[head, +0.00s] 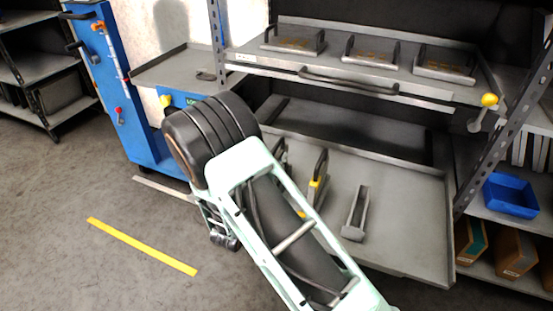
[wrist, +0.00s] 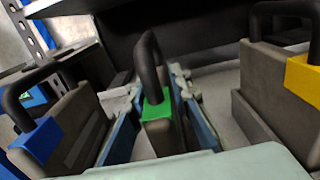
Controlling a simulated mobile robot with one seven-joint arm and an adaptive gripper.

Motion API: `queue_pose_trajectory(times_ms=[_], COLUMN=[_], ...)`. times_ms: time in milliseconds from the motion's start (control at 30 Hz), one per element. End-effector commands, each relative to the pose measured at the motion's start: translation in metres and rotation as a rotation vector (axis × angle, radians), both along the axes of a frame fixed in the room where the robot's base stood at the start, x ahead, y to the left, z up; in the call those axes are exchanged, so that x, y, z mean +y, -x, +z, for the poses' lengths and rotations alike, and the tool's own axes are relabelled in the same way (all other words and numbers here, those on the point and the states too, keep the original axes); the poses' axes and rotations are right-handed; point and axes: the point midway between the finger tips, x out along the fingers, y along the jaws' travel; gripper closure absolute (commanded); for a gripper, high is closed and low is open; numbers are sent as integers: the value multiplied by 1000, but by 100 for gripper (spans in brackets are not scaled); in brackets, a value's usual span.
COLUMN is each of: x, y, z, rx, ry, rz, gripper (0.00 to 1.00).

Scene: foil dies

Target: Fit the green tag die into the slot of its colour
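The green tag die shows in the wrist view as a grey block with a black loop handle and a green tag (wrist: 157,107). My gripper (wrist: 157,82) has one finger on each side of this die. A gap shows between the left finger and the die; the right finger is very close to it, and I cannot tell whether they touch. In the head view my arm hides the gripper and the green tag. Three shallow holders, left (head: 293,40), middle (head: 370,50) and right (head: 443,66), stand on the upper shelf; their slot colours cannot be made out.
A blue tag die (wrist: 38,140) stands left of my gripper and a yellow tag die (wrist: 300,80) stands right. The yellow one also shows in the head view (head: 318,180). A grey bracket-like piece (head: 356,213) lies on the lower tray (head: 410,230). The upper shelf overhangs behind.

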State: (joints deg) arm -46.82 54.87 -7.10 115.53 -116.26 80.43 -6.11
Motion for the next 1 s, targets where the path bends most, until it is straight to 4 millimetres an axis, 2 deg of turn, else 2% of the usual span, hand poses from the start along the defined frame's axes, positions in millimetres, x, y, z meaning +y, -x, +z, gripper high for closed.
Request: queue_pose_trajectory(times_ms=[100, 467, 567, 800, 1000], x=[0, 2, 8, 26, 37], y=[0, 3, 17, 66, 99], z=[0, 4, 4, 4, 3], rx=[0, 1, 2, 3, 1], ry=[0, 0, 2, 1, 1], rz=[0, 1, 4, 5, 3], gripper=[69, 69, 69, 69, 69])
